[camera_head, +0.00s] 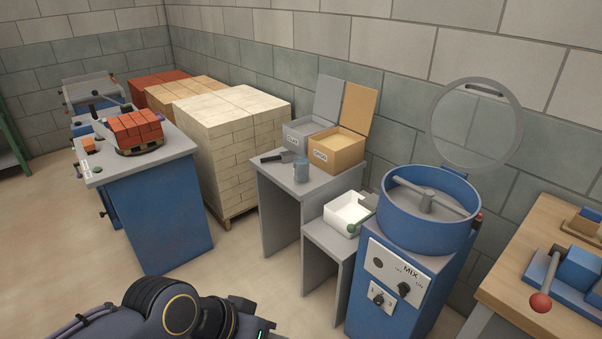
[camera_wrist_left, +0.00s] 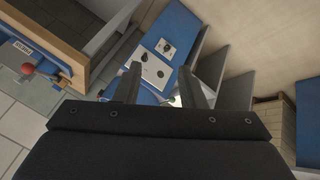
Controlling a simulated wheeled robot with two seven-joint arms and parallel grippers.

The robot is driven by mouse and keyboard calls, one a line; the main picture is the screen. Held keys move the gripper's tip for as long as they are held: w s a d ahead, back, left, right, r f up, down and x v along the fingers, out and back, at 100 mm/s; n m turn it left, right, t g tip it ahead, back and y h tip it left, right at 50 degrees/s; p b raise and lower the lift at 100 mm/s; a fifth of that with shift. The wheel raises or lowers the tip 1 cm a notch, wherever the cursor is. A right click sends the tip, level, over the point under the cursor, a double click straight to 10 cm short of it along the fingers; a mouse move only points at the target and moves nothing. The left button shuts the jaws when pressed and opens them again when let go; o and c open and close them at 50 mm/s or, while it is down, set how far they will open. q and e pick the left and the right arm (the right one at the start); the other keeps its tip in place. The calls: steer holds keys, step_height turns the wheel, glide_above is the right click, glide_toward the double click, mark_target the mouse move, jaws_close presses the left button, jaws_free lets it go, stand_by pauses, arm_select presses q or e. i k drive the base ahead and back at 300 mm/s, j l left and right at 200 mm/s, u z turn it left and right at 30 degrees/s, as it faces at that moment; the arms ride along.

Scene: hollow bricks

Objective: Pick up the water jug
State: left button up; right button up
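In the head view only part of my dark arm shows at the bottom, well short of the jug. My right gripper is in neither view.
Behind the jug stand a grey bin (camera_head: 305,130) and a tan bin (camera_head: 337,152) with raised lids. A white tray (camera_head: 348,213) sits on a lower shelf to the right, beside the blue mixer (camera_head: 428,218). Stacked pale bricks (camera_head: 240,140) stand left. Floor in front is clear.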

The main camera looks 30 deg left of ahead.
mark_target(300, 172)
steer(key=i+j+z, duration=0.1)
steer(key=i+j, duration=0.55)
steer(key=i, duration=0.15)
steer(key=i+j+z, duration=0.1)
steer(key=i+j, duration=0.65)
steer(key=i, duration=0.05)
